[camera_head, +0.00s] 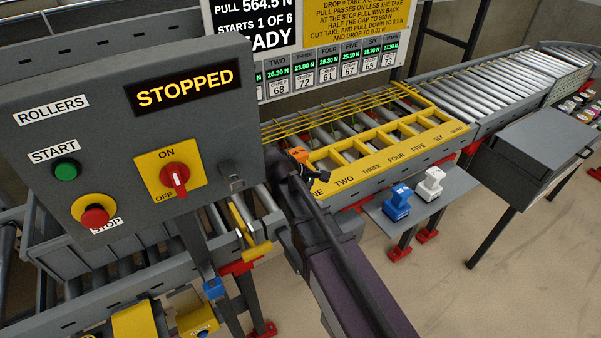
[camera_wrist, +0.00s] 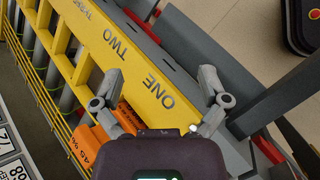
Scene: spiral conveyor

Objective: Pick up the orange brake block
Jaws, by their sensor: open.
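The orange brake block (camera_head: 298,154) is at the near-left end of the yellow slotted frame, by the ONE slot, partly hidden behind my arm. In the wrist view the orange block (camera_wrist: 88,147) shows at lower left, with "45 %" on its face; the left finger and my gripper body cover part of it. My gripper (camera_wrist: 160,78) is open, its fingers spread above the yellow ONE–TWO plate. The block lies toward the left finger, not centred between the fingertips. I cannot tell whether the finger touches it. In the head view my gripper (camera_head: 313,173) is beside the block.
A blue block (camera_head: 397,203) and a white block (camera_head: 431,184) stand on a grey shelf right of the yellow frame (camera_head: 385,150). The control panel (camera_head: 110,150) reads STOPPED and stands close on the left. Yellow rods (camera_head: 345,107) run over the rollers behind the frame.

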